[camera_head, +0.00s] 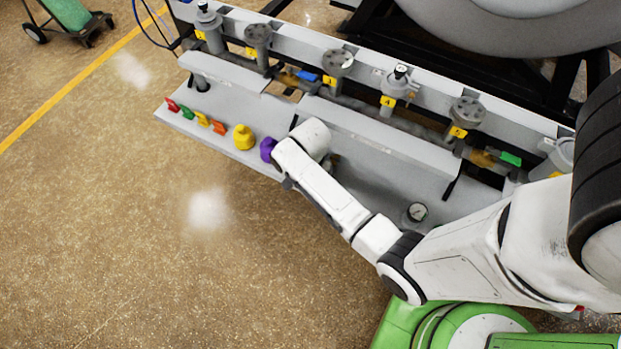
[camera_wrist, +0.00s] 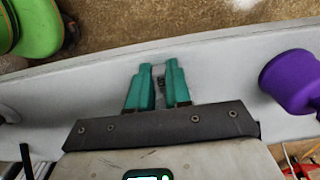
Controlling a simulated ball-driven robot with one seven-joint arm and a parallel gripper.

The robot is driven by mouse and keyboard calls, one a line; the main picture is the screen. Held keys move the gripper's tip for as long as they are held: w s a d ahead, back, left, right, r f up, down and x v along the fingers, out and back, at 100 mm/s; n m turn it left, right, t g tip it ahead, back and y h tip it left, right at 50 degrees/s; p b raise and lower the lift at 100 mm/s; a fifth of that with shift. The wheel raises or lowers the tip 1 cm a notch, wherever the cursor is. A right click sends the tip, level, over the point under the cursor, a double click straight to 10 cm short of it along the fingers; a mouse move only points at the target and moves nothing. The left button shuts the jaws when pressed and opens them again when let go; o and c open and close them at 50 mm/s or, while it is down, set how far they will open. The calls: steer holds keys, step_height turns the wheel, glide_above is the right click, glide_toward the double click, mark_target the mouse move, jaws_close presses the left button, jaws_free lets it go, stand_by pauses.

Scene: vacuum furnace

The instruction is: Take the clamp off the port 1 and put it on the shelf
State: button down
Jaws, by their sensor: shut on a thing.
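My gripper (camera_wrist: 159,78) shows teal fingers in the wrist view. They are shut on a small grey metal piece, apparently the clamp (camera_wrist: 159,74), mostly hidden between the fingertips. It is over the pale grey shelf (camera_wrist: 215,62); whether it touches the surface I cannot tell. In the head view my arm's wrist end hides the gripper and the clamp, above the middle of the shelf (camera_head: 222,107). A row of ports with yellow number labels runs behind the shelf. The leftmost port, seemingly port 1 (camera_head: 208,28), has a grey fitting on top.
A purple knobbed piece (camera_head: 267,149) stands left of my wrist and shows at right in the wrist view (camera_wrist: 291,84). A yellow one (camera_head: 243,137) and several small coloured pieces line the shelf further left. A round gauge (camera_head: 416,211) is at right. Bare shelf lies around my fingers.

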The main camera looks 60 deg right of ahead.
steer(key=shift+f, duration=0.1)
steer(key=c, duration=1)
jaws_free()
step_height(320, 180, up, 11)
steer(key=shift+f+p, duration=0.1)
steer(key=shift+p, duration=0.25)
steer(key=s+a+r+n, duration=0.1)
steer(key=s+a+n, duration=0.2)
steer(key=s+n, duration=0.1)
steer(key=s+a+r+n, duration=0.1)
steer(key=s+a+n, duration=0.2)
steer(key=n, duration=0.4)
steer(key=s+a+r+n+t, duration=0.1)
steer(key=s+a+n, duration=0.2)
steer(key=s+n, duration=0.2)
steer(key=shift+s+a+r+n, duration=0.4)
steer(key=shift+n, duration=0.1)
